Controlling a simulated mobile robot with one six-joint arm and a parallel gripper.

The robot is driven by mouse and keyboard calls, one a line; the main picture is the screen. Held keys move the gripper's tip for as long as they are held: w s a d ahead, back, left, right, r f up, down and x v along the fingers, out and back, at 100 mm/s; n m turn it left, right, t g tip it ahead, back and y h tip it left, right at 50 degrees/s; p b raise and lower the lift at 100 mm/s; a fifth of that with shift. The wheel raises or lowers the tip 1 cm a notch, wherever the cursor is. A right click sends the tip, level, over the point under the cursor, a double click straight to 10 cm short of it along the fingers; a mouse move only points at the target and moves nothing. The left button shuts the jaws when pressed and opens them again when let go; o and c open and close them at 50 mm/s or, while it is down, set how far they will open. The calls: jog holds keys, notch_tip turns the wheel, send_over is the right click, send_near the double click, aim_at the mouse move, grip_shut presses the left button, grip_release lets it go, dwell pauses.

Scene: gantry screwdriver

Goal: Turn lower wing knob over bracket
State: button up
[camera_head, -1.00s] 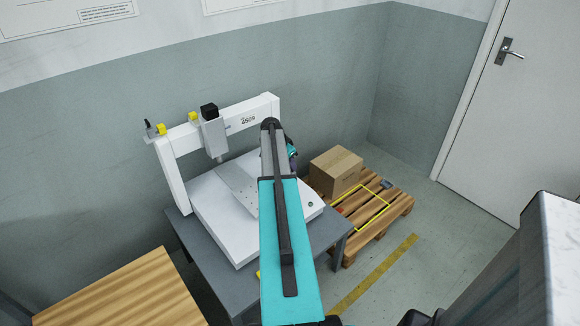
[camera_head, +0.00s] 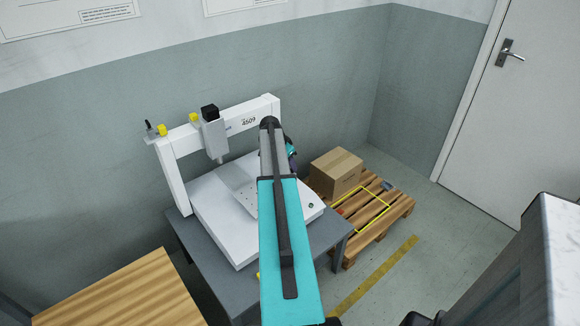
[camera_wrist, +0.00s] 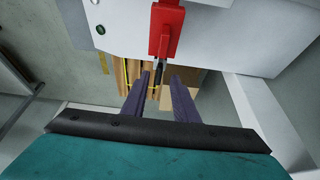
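A red bracket (camera_wrist: 165,28) sticks out from the white gantry machine at the top of the wrist view. A small dark part (camera_wrist: 158,70), probably the lower wing knob, shows at its end; its wings are too small to make out. My gripper (camera_wrist: 161,82) has two dark fingers standing apart, with the dark part in line with the gap between their tips. I see no clear contact. In the head view the white gantry machine (camera_head: 172,174) stands on a grey table (camera_head: 230,292); my arm hides the bracket, the knob and my fingertips.
A cardboard box (camera_head: 336,172) and a wooden pallet (camera_head: 388,212) with a yellow outline lie right of the table. A wooden top (camera_head: 125,292) is at the lower left. A white door (camera_head: 515,110) is at the right. Floor is clear around the yellow stripe (camera_head: 375,275).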

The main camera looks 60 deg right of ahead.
jog(key=b+v, duration=0.1)
jog(key=v, duration=1.1)
jog(key=shift+w+r, duration=0.2)
jog(key=shift+r, duration=0.05)
jog(key=shift+s+a, duration=0.1)
